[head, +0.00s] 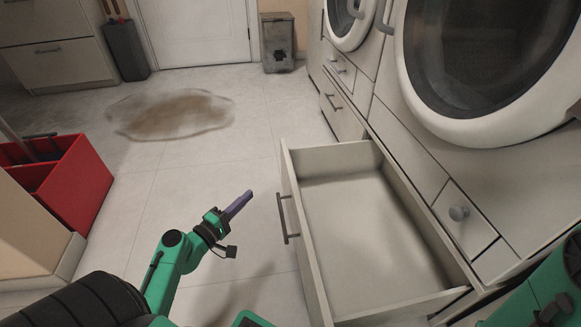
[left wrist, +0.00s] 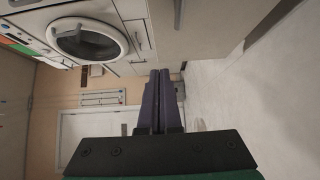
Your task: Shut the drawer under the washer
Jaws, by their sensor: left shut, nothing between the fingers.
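The drawer (head: 370,222) under the washer (head: 490,60) is pulled well out and is empty inside. Its pale front panel (head: 300,235) carries a dark bar handle (head: 283,218) and faces left in the head view. My left gripper (head: 248,195) is shut and empty, in front of the drawer front and apart from it, to the left of the handle. In the left wrist view its purple fingers (left wrist: 159,100) are together. A washer (left wrist: 88,40) shows there at the upper left, turned sideways. My right gripper is not in view; only green parts of my arm show at the lower right.
A red bin (head: 75,185) stands at the left. A dark bin (head: 125,48) and a grey container (head: 278,42) stand near the white door (head: 192,30). A brown stain or rug (head: 175,114) lies on the tiled floor. Floor left of the drawer is clear.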

